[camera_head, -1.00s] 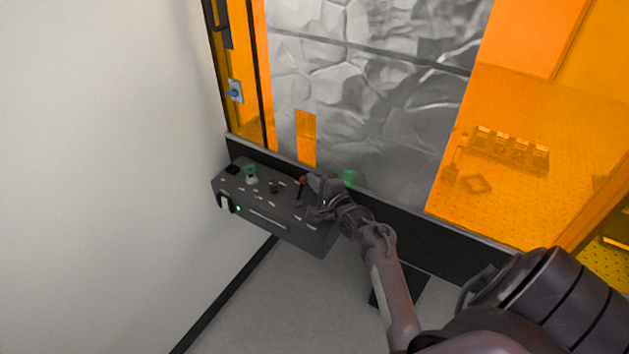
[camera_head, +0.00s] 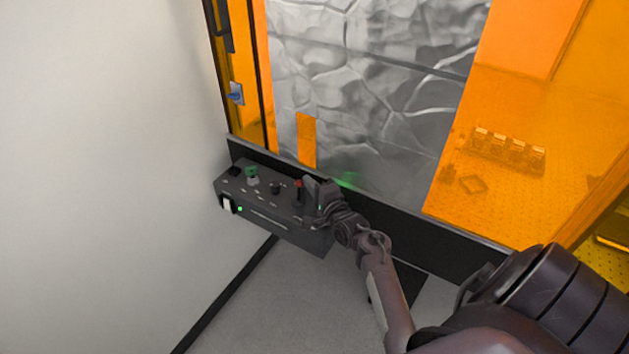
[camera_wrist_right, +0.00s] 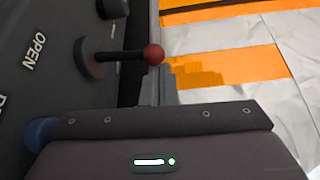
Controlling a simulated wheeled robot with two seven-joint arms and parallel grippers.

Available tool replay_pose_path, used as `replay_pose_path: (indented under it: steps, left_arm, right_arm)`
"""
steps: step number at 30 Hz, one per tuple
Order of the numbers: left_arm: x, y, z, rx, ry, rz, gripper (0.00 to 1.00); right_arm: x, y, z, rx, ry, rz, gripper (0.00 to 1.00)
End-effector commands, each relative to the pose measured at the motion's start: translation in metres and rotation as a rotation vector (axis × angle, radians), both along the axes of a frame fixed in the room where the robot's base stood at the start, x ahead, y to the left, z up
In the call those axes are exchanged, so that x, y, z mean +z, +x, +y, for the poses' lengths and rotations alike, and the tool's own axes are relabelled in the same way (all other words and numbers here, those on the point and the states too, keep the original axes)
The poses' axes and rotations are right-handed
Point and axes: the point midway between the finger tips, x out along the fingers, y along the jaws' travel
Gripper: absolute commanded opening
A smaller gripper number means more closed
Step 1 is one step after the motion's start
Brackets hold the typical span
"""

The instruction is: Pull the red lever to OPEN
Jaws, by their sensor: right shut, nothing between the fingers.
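The red lever (camera_head: 298,191) stands on the top of the dark control box, a black shaft with a red knob. In the right wrist view its red ball (camera_wrist_right: 153,54) and black shaft stick out from a round base, and the word OPEN (camera_wrist_right: 34,52) is printed beside that base. My right gripper (camera_head: 312,188) is shut and empty just right of the lever. In the wrist view its dark body fills the bottom, with a visible gap below the knob. Whether any part touches the lever is hard to tell. My left gripper is out of view.
The control box (camera_head: 268,219) also carries a green button (camera_head: 252,171), a black knob (camera_head: 276,188) and a white switch (camera_head: 227,205). An orange-glazed enclosure with a silvery panel (camera_head: 370,100) rises behind it. A white wall (camera_head: 100,180) stands at the left.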

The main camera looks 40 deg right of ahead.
Motion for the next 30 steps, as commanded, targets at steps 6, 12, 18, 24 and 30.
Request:
replay_pose_path:
  steps: [6,12,18,24,30]
  left_arm:
    - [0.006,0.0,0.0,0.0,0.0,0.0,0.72]
    - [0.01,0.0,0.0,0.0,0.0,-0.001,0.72]
    - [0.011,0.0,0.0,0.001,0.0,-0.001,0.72]
    - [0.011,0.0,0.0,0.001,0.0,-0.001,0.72]
    - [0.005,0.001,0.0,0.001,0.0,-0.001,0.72]
  right_arm:
    - [0.002,-0.005,0.012,0.001,-0.101,-0.041,0.0]
    - [0.004,-0.008,0.02,0.0,-0.119,-0.05,0.0]
    - [0.003,-0.01,0.024,0.0,-0.119,-0.05,0.0]
    - [0.002,-0.011,0.024,0.0,-0.119,-0.05,0.0]
    - [0.0,-0.036,0.026,-0.001,-0.119,-0.047,0.0]
